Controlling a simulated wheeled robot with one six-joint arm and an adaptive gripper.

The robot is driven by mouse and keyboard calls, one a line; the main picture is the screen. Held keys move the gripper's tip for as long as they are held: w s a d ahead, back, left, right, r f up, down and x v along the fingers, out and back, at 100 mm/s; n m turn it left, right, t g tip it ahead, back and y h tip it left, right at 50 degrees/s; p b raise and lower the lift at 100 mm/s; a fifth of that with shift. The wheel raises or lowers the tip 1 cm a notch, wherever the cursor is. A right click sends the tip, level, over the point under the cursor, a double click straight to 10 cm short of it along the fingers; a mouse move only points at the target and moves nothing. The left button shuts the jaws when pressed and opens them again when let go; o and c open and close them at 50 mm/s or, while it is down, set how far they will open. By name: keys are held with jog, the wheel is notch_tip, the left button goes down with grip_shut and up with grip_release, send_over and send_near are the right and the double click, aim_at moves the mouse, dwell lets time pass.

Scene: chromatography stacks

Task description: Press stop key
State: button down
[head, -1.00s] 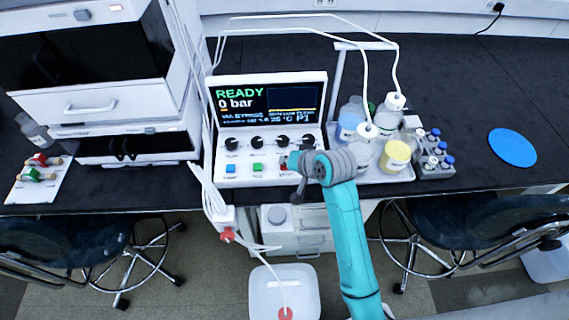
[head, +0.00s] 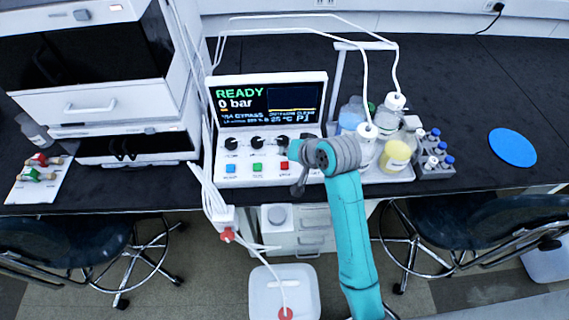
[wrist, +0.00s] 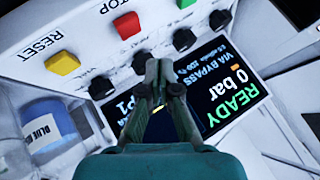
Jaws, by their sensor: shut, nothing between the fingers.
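The red stop key (wrist: 127,25) is on the white panel of the instrument, beside its STOP label in the wrist view. It also shows in the head view (head: 284,165), just left of my arm's dark wrist. My gripper (wrist: 160,72) is shut and empty, its tips together. In the wrist view the tips appear over the knob row and display edge, below the red key in the picture. I see no contact with the key. The display (head: 268,104) reads READY and 0 bar. In the head view my fingertips cannot be made out clearly.
The yellow reset key (wrist: 62,63) and green key (head: 257,167) flank the stop key; a blue key (head: 230,168) is further left. Black knobs (head: 256,143) stand behind the keys. Bottles (head: 397,154) with tubing stand right of the panel.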

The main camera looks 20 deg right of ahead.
jog(key=shift+r, duration=1.15)
jog(key=shift+t+h, duration=0.4)
jog(key=shift+t, duration=0.2)
jog(key=s+f, duration=0.8)
jog(key=shift+a, duration=0.25)
jog(key=s+f+n+t+h, duration=0.2)
jog(key=s+n+t, duration=0.1)
jog(key=s, duration=2.1)
jog(key=s+r+n+t, duration=0.1)
jog(key=s+r+n, duration=0.1)
jog(key=s+r, duration=0.6)
jog(key=shift+s+t, duration=0.4)
jog(key=shift+s, duration=0.95)
jog(key=shift+d+r, duration=0.1)
